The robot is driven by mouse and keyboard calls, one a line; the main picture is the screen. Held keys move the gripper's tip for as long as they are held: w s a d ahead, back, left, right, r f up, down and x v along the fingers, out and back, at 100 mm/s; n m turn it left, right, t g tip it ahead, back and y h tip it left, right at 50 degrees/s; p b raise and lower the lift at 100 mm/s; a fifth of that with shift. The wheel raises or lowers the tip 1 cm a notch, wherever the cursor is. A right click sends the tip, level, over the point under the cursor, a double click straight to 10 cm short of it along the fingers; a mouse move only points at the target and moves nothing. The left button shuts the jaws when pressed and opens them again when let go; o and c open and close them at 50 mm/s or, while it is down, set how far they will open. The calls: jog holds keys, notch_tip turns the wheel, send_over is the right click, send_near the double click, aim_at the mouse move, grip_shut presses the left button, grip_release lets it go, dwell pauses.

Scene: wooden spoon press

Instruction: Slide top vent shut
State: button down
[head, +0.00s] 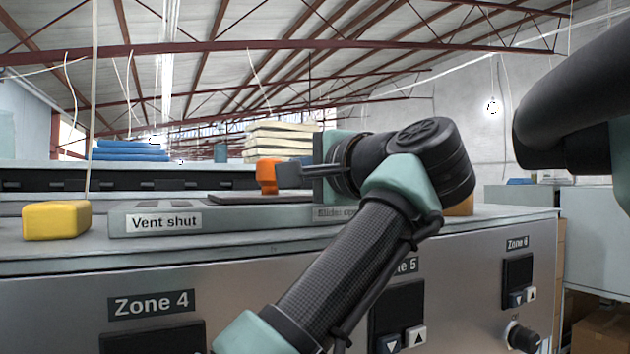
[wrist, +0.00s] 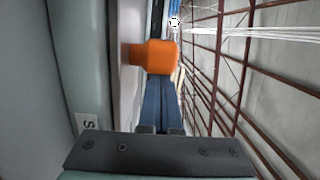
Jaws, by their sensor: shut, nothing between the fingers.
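The top vent has an orange knob (head: 267,172) on a flat dark slide plate (head: 235,199), which lies on a grey-green base (head: 255,218) on top of the machine. A "Vent shut" label (head: 164,222) is on the left of the base. A second label (head: 333,213) at the right is partly hidden by my arm. My gripper (head: 279,176) is shut and empty, with its fingertips at the right side of the knob. The wrist view shows the knob (wrist: 152,53) just beyond the dark fingers (wrist: 162,80); I cannot tell whether they touch it.
A yellow block (head: 56,220) stands left of the base, and another yellow-orange piece (head: 460,207) shows behind my arm at the right. The front panel (head: 230,300) carries zone displays and buttons. Blue and cream stacks stand behind.

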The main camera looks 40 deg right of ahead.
aim_at(223, 196)
jog(key=a, duration=0.3)
jog(key=w+a+b, duration=0.1)
jog(key=a, duration=0.2)
jog(key=w+a+b, duration=0.1)
jog(key=a, duration=0.2)
jog(key=shift+w+a+f, duration=0.1)
jog(key=shift+a, duration=0.05)
jog(key=shift+w+a, duration=0.15)
jog(key=shift+a, duration=0.5)
